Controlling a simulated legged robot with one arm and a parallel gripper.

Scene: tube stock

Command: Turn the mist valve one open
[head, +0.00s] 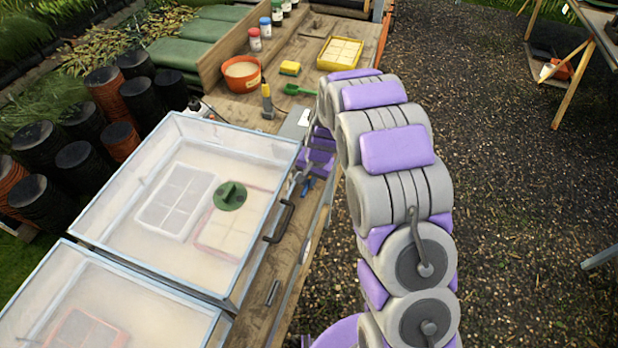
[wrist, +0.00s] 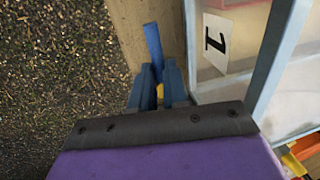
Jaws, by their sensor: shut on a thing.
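The mist valve one shows a blue lever (wrist: 153,45) in the wrist view, with a bit of yellow brass-like body (wrist: 160,91) between my fingers. My gripper (wrist: 160,82) has its blue-grey fingers shut on the valve, and the lever sticks out past the fingertips. A label with the number 1 (wrist: 215,42) is on the clear box wall beside it. In the head view my gripper (head: 302,172) is at the right front edge of the far propagator box, and a small blue part (head: 308,186) shows just below it. The fingers hide most of the valve.
The far clear propagator box (head: 272,145) stands on the wooden bench, with a green vent knob (head: 230,195) on its lid and a black handle (head: 279,222). A second box (head: 150,279) is nearer. An orange pot (head: 242,74) and a green scoop (head: 299,90) lie beyond.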

